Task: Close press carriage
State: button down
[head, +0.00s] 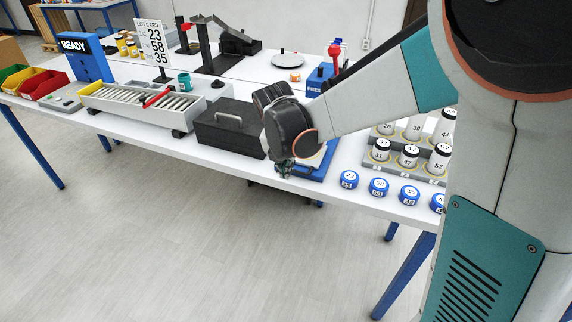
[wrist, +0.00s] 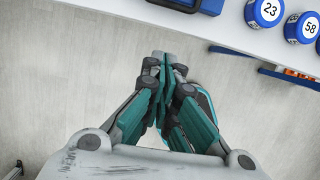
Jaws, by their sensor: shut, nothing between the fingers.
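A blue base frame (head: 318,169) sits at the table's front edge, mostly hidden behind my arm. Its blue corner also shows at the top of the wrist view (wrist: 208,6). A dark box (head: 222,138) with a grey bar handle (head: 229,121) stands left of it. A blue block with a red-knobbed lever (head: 334,62) stands behind my forearm. I cannot tell which part is the press carriage. My gripper (head: 284,171) is in front of the table edge, apart from the handle. In the wrist view its fingers (wrist: 164,66) are together and empty, over the floor.
Blue numbered caps (head: 379,187) line the front edge on the right, before white numbered bottles (head: 408,155) in a rack. A grey roller conveyor (head: 150,102) with a red bar lies left. A blue READY sign (head: 84,57) stands beyond. The floor in front is clear.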

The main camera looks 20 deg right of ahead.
jog(key=shift+w+d+f+b, duration=0.6)
jog(key=shift+w+f, duration=0.2)
jog(key=shift+f, duration=0.55)
jog(key=shift+w+d+f+b, duration=0.55)
jog(key=shift+w+f, duration=0.3)
jog(key=shift+f, duration=0.45)
jog(key=shift+w+d+f+b, duration=0.6)
jog(key=shift+w+f, duration=0.2)
jog(key=shift+f, duration=0.55)
